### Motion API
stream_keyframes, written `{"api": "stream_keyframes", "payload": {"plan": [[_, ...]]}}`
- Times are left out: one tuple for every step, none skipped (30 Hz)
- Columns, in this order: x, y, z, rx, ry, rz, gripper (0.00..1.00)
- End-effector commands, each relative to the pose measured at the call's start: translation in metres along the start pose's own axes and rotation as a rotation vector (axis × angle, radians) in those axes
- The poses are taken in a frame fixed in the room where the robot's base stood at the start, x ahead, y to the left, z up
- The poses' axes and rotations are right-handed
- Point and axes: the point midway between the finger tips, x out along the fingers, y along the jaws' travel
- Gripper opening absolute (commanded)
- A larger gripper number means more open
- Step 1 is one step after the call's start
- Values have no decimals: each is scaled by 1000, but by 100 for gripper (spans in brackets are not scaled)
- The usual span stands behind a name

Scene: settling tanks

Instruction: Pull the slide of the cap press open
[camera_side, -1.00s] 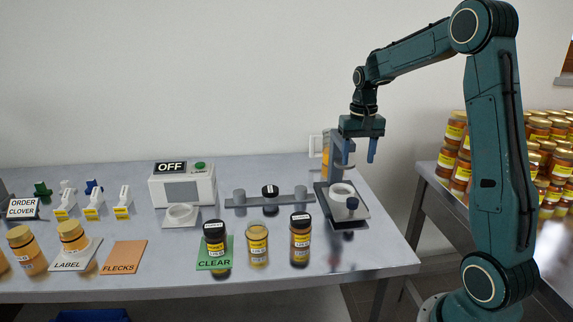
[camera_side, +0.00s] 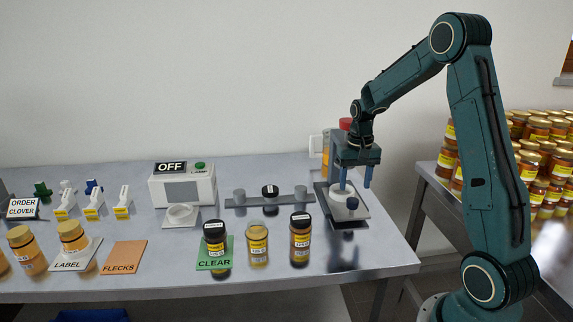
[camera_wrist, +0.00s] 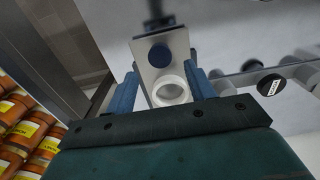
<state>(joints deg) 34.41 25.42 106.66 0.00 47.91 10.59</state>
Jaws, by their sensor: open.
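The cap press (camera_side: 336,141) stands at the right end of the table, a grey upright with a red top that is partly hidden behind my gripper. Its slide (camera_side: 347,215) is a pale plate on a dark base, bearing a white ring (camera_side: 341,191) and a dark blue knob (camera_side: 352,203). My gripper (camera_side: 355,184) points down, open and empty, over the ring end of the slide. In the wrist view, the ring (camera_wrist: 171,93) shows between my blue fingers and the knob (camera_wrist: 159,55) lies beyond the fingertips. I see no contact with the knob.
A grey rail (camera_side: 295,197) with a dark cap lies left of the press. Several jars stand along the front, one on the green CLEAR mat (camera_side: 229,243). An OFF-marked box (camera_side: 182,187) is further left. Stacked jars (camera_side: 520,160) fill another table at right.

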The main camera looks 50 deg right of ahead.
Motion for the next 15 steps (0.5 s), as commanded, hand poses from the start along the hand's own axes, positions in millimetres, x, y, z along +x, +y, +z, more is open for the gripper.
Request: {"api": "stream_keyframes", "payload": {"plan": [[9,0,1,0,-5,1,54],[14,0,1,0,-4,1,54],[20,0,1,0,-5,1,54],[24,0,1,0,-4,1,54],[28,0,1,0,-4,1,54],[33,0,1,0,-4,1,54],[37,0,1,0,-3,1,54],[40,0,1,0,-4,1,54],[44,0,1,0,-3,1,54],[47,0,0,0,-2,0,54],[49,0,1,0,-3,1,54],[52,0,1,0,-3,1,54],[54,0,1,0,-2,0,54],[55,0,0,0,-2,0,54],[56,0,0,0,-1,0,54]]}}
